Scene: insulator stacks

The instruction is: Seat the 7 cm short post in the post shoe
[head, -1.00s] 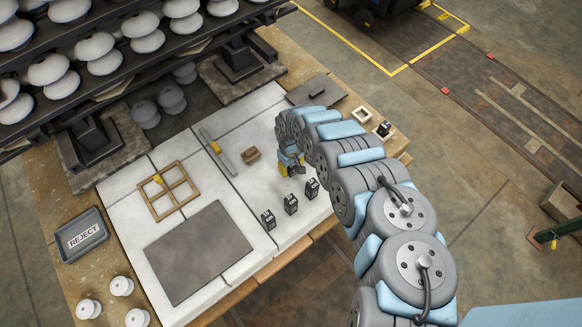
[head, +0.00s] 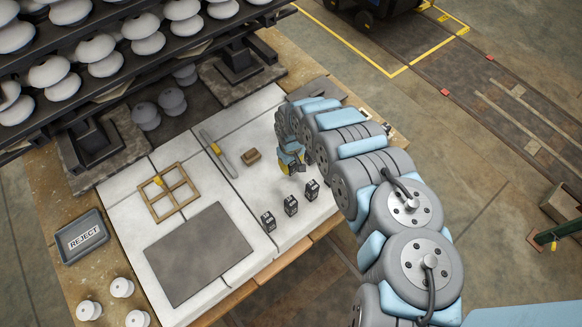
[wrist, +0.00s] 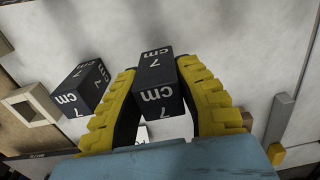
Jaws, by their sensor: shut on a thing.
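My gripper (wrist: 165,95) has two yellow ridged fingers and is shut on a black post (wrist: 158,85) marked "7 cm" in white. The post sits between the fingers, its marked faces toward the wrist camera. A second black "7 cm" post (wrist: 80,88) stands to the left in the wrist view. Beside it is a pale square frame (wrist: 31,105) with a square opening, which looks like the post shoe. In the head view my gripper (head: 291,163) is above the white worktop (head: 250,108), and its held post is too small to make out. My arm mostly hides the frame there.
Three black marked blocks (head: 291,205) stand near the worktop's front edge. A small wooden block (head: 251,155), a grey bar (head: 218,150) and a wooden grid (head: 168,190) lie left of my gripper.

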